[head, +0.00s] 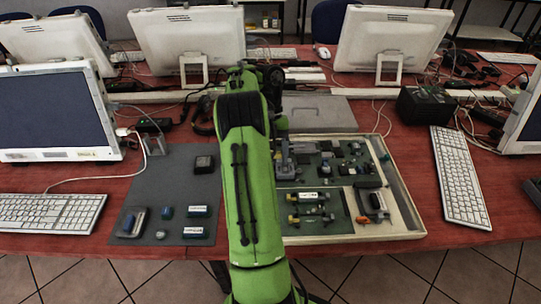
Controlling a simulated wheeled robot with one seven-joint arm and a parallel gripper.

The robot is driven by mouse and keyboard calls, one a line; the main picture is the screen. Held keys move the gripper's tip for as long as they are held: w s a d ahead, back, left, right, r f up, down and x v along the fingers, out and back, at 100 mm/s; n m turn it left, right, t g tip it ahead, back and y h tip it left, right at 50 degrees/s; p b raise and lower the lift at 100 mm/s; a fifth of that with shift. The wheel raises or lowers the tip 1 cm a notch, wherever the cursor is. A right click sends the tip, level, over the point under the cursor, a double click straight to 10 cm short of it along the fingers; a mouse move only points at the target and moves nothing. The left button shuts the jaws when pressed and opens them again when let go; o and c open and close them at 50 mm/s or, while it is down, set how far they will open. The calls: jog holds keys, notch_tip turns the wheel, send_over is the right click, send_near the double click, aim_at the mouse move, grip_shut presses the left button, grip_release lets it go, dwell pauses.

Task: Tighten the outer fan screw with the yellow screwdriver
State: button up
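My green arm reaches forward over the middle of the table, and its far end folds down behind the arm. My gripper (284,160) seems to be the small grey part just right of the arm, over the left side of a shallow tray (408,212). Its fingers are too small to make out. In the tray lies a green circuit board (335,228) with several dark and grey parts. Small yellow pieces (294,218) show at the board's left. I cannot make out the yellow screwdriver, the fan or its outer screw; the arm hides part of the work area.
A grey mat (162,190) with several small parts lies left of the arm. Keyboards (52,212) and (459,178) flank the work area. Monitors (190,45) and loose cables fill the back. A flat grey case (322,114) and a black box (428,106) stand behind the tray.

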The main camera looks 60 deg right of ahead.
jog(key=shift+r+p, duration=3.45)
jog(key=shift+r, duration=0.1)
